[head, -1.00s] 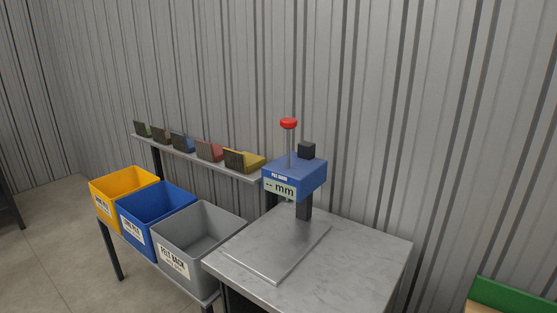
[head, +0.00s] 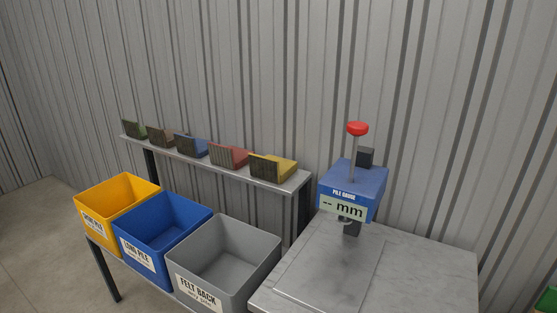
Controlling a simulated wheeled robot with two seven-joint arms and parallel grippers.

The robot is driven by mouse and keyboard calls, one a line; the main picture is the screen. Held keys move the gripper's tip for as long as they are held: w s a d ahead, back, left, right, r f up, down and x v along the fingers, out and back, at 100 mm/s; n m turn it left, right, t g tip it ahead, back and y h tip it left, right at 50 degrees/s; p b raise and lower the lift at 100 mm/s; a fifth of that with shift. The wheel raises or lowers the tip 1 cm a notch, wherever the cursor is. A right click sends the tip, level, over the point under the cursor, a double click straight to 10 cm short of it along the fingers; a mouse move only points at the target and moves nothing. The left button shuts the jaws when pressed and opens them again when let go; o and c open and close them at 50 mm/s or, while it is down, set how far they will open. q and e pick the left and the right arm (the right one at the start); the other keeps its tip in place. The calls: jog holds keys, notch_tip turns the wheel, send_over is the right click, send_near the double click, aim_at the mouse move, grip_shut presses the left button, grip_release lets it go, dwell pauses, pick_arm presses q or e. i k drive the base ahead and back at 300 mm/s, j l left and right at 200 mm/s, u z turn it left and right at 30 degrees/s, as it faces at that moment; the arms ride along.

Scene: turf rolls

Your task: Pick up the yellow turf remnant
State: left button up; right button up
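The yellow turf remnant (head: 284,167) lies at the right end of a narrow raised shelf (head: 222,166) against the corrugated wall, in the head view. A dark upright panel stands along its front left side and hides part of it. Neither of my grippers is in view.
Red (head: 230,155), blue (head: 191,146), brown (head: 161,137) and green (head: 134,129) remnants share the shelf. Orange (head: 117,203), blue (head: 163,229) and grey (head: 224,262) bins stand in front and below. A pile gauge (head: 352,190) stands on a metal table (head: 425,270) at right.

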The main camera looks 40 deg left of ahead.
aim_at(273, 169)
jog(key=j+z, duration=0.1)
jog(key=j, duration=1.25)
jog(key=k+j, duration=0.15)
jog(key=j, duration=1.25)
jog(key=i+z, duration=0.05)
